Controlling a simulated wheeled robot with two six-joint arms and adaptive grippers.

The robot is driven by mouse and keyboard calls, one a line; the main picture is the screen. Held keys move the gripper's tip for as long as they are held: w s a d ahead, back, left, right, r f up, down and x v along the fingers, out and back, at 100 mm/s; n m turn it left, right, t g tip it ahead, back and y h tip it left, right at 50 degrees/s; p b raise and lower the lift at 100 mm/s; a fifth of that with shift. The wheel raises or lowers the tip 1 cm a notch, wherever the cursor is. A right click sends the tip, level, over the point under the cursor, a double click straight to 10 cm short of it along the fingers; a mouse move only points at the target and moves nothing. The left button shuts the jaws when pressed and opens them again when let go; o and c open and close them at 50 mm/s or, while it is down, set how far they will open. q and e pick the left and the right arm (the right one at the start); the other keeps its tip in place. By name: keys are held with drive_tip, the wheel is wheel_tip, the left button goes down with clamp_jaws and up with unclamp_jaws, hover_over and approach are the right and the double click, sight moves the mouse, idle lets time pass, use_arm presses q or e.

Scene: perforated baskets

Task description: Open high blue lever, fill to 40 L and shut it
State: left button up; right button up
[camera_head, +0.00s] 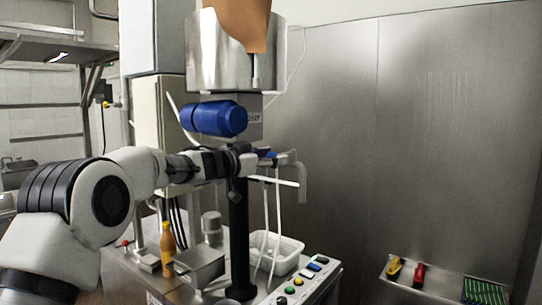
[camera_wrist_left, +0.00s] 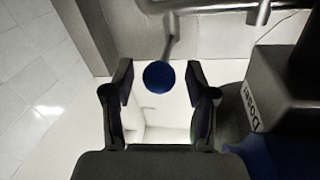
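The high blue lever (camera_head: 268,153) sits on the pipe fitting at the upper part of the machine, just right of my left gripper (camera_head: 248,160). In the left wrist view its round blue end (camera_wrist_left: 158,77) shows between the two dark fingertips of my left gripper (camera_wrist_left: 159,88). The fingers are apart, with gaps on both sides of the blue end. A white perforated basket (camera_head: 290,245) stands below, under thin white pipes; its contents cannot be made out. No litre reading is legible. My right gripper is not in view.
A blue motor (camera_head: 214,118) and steel vessel (camera_head: 205,55) are above my left arm. A black column (camera_head: 239,235) stands below the gripper. An orange bottle (camera_head: 168,248) and button panel (camera_head: 300,283) are on the bench. A steel tray (camera_head: 440,291) is at right.

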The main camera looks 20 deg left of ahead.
use_arm(q)
drive_tip(key=shift+w+d+f, duration=0.1)
drive_tip(key=shift+w+d, duration=0.05)
clamp_jaws()
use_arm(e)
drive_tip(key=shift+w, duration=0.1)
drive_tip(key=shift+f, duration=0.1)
